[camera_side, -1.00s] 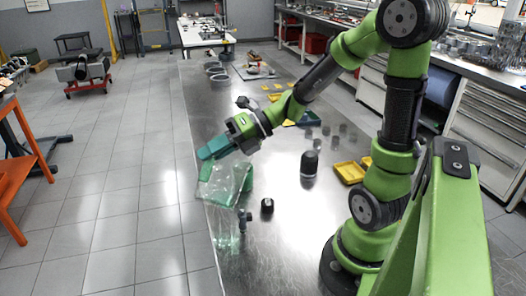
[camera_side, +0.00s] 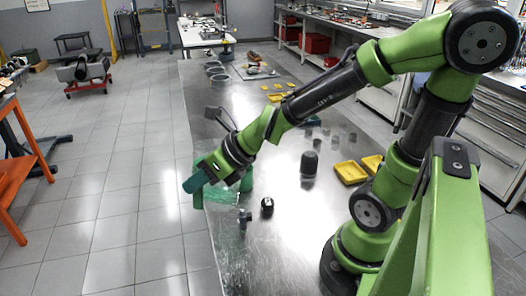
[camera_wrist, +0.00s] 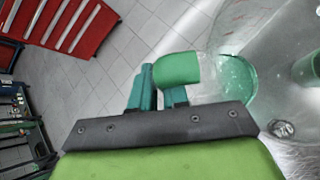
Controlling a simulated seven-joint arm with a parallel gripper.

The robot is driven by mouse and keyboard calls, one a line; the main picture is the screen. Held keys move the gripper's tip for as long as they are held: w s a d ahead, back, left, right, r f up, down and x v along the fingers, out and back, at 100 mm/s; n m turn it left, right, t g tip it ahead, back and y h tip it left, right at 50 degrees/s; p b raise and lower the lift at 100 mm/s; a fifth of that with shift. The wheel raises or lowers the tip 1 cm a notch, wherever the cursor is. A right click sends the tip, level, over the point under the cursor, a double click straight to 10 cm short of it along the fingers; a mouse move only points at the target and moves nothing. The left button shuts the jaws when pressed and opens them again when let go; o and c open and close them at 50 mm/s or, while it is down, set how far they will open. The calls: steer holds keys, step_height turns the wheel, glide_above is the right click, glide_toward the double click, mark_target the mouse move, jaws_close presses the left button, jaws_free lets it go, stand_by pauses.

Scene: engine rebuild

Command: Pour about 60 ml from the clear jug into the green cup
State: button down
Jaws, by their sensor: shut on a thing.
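My gripper (camera_side: 198,180) reaches down at the left edge of the metal bench. In the wrist view, my gripper (camera_wrist: 160,92) has its teal fingers at a green handle-like piece (camera_wrist: 177,68) beside the clear jug (camera_wrist: 240,75). The jug has red marks and a pale green tint low down. In the side view the jug (camera_side: 228,218) is faint against the bench; its tilt and liquid level are unclear. The green cup (camera_side: 246,182) appears just behind my gripper, partly hidden. A green shape at the wrist view's right edge (camera_wrist: 310,68) appears to be the cup.
A small dark fitting (camera_side: 244,217) and a black round part (camera_side: 267,206) stand close to the jug. A dark cylinder (camera_side: 309,165) and yellow trays (camera_side: 350,173) lie farther right. Bright specks show on the front of the bench (camera_side: 235,272).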

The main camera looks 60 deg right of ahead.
steer(key=shift+a+f+n+h, duration=0.3)
steer(key=shift+a+f+h, duration=0.1)
steer(key=shift+a+f, duration=0.15)
steer(key=shift+a+f+n+h, duration=0.3)
steer(key=shift+a+h, duration=0.05)
steer(key=shift+h, duration=0.45)
steer(key=shift+a+f, duration=0.1)
steer(key=shift+a, duration=0.1)
steer(key=shift+w+d+t, duration=0.1)
steer(key=shift+t, duration=0.2)
